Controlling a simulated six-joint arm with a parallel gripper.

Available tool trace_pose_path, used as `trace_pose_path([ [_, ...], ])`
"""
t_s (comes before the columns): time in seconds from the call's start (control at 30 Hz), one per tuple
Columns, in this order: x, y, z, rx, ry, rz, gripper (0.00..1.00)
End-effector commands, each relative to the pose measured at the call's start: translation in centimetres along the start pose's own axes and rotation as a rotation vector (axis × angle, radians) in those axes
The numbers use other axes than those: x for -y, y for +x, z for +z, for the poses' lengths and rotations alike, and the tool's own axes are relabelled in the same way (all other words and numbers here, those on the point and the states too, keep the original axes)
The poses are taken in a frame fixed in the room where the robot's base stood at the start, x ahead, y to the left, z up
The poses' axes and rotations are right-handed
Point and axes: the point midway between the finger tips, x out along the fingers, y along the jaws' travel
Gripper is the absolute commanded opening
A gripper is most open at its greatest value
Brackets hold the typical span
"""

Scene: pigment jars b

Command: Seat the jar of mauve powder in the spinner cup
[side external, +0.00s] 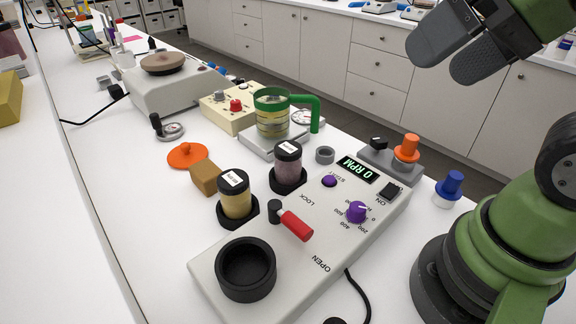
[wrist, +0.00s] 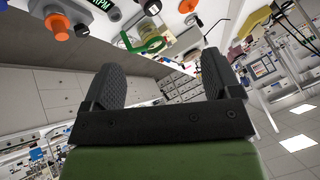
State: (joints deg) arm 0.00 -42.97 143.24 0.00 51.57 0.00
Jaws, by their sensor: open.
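The jar of mauve powder (side external: 288,163) stands upright in a black holder (side external: 288,184), with a black lid and a white label. The spinner cup (side external: 246,270) is a black round cup at the near left end of the grey spinner (side external: 318,232); it looks empty. A red lever (side external: 296,225) lies on the spinner between cup and dial. My gripper (side external: 445,68) is open and empty, high at the upper right of the side view, well away from the jar. Its two spread fingers also show in the wrist view (wrist: 160,75).
A jar of yellow powder (side external: 236,199) stands beside the mauve one in its own holder. An orange block (side external: 205,177), a green-handled beaker (side external: 272,115) and orange (side external: 406,150) and blue (side external: 449,187) knobbed pieces stand around. The spinner display (side external: 357,169) reads 0 RPM.

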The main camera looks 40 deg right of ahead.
Motion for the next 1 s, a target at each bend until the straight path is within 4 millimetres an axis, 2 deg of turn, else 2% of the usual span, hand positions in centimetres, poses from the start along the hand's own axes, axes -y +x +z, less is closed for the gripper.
trace_pose_path([
  [0.37, 0.2, 0.2, -0.5, 0.013, -0.011, 0.007, 0.90],
  [0.47, 0.6, 0.8, -2.0, 0.051, -0.041, 0.028, 0.90],
  [0.57, 1.3, 2.2, -4.2, 0.113, -0.094, 0.061, 0.90],
  [0.77, 2.2, 7.4, -8.7, 0.254, -0.220, 0.125, 0.90],
  [0.9, 2.2, 12.3, -10.8, 0.356, -0.308, 0.162, 0.90],
  [1.0, 1.9, 16.4, -11.5, 0.431, -0.371, 0.185, 0.90],
])
